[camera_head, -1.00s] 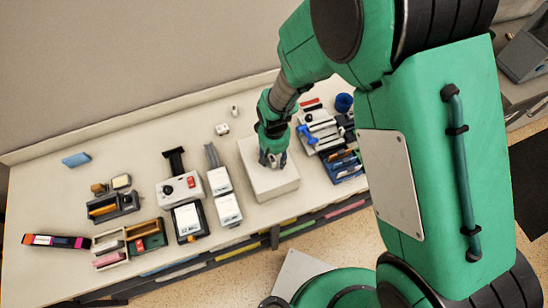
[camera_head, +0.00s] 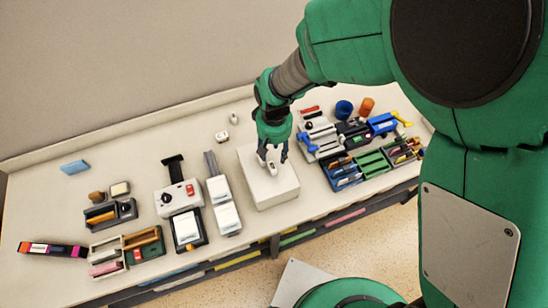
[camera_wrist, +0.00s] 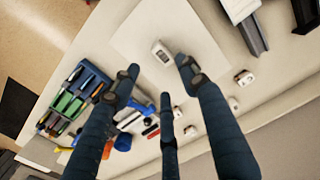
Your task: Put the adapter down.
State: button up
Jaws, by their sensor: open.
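The adapter (camera_head: 271,168), a small white block with a grey face, rests on top of a pale square box (camera_head: 278,192) on the counter. In the wrist view the adapter (camera_wrist: 161,51) lies on the box's bare white top (camera_wrist: 185,28), just beyond the fingertips. My gripper (camera_head: 273,157) is over the box with its dark fingers spread apart. In the wrist view my gripper (camera_wrist: 158,78) is open and empty, and I see a gap between its fingers and the adapter.
Left of the box stand white-topped devices (camera_head: 227,217) and a red-buttoned unit (camera_head: 178,196). Right of it are a blue tray (camera_head: 343,176), a green tray (camera_head: 372,163) and a blue cup (camera_head: 344,108). A small white block (camera_head: 222,136) lies behind. The box top around the adapter is clear.

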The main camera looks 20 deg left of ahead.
jog(key=shift+r, duration=1.1)
jog(key=shift+w, duration=0.1)
jog(key=w+d+r+m+t+y, duration=0.1)
jog(key=w+d+r+m, duration=0.1)
jog(key=d+r, duration=0.85)
jog(key=w+d+r+m+t, duration=0.1)
jog(key=d+r+m+t, duration=0.1)
jog(key=d+r, duration=0.85)
jog(key=s+d+r+m+t, duration=0.1)
jog(key=s+d+r, duration=0.2)
jog(key=d, duration=0.3)
jog(key=s+d+r+m, duration=0.2)
jog(key=s+d+r, duration=0.1)
jog(key=s+d, duration=0.2)
jog(key=s+d+r+m+t+h, duration=0.1)
jog(key=s+d+r+m, duration=0.1)
jog(key=d, duration=0.7)
jog(key=shift+s+r+t, duration=0.3)
jog(key=shift+s+r, duration=0.4)
jog(key=shift+s, duration=0.5)
